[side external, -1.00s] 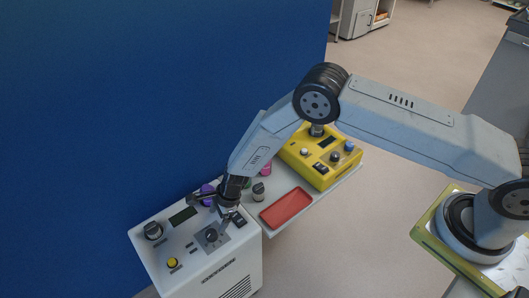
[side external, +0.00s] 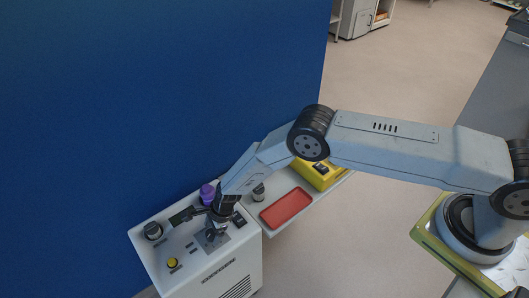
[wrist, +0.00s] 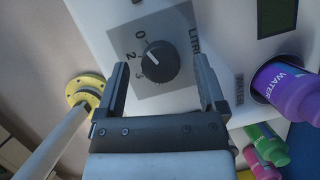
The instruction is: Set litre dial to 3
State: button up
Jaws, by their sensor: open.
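The litre dial (wrist: 162,61) is a dark round knob on a grey plate (wrist: 182,22) marked LITRE, with 0, 2 and 3 legible. Its white pointer line is aimed toward the left side of the scale, between 0 and 2 or near 2; I cannot tell exactly. My gripper (wrist: 160,66) is open, one finger on each side of the dial, with visible gaps. In the side view my gripper (side external: 209,222) is low over the plate on the white OXYGEN unit (side external: 232,268), partly hiding the dial (side external: 211,236).
A purple WATER bottle (wrist: 289,93) stands close beside the dial plate. The unit's top also has a dark knob (side external: 153,230) and a yellow button (side external: 172,262). A red tray (side external: 287,208) and a yellow device (side external: 318,173) are on the shelf to the right.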

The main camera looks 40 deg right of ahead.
jog(key=shift+a+f, duration=0.15)
jog(key=shift+f, duration=0.25)
grip_shut()
jog(key=shift+n, duration=0.6)
jog(key=n+g, duration=0.1)
jog(key=n, duration=0.2)
jog(key=shift+w+f+n+g, duration=0.1)
jog(key=shift+w+n+g, duration=0.05)
jog(key=shift+n+g, duration=1.05)
jog(key=shift+n, duration=1.2)
jog(key=shift+n+g+h, duration=0.3)
jog(key=shift+n+g, duration=0.1)
jog(key=shift+n, duration=0.4)
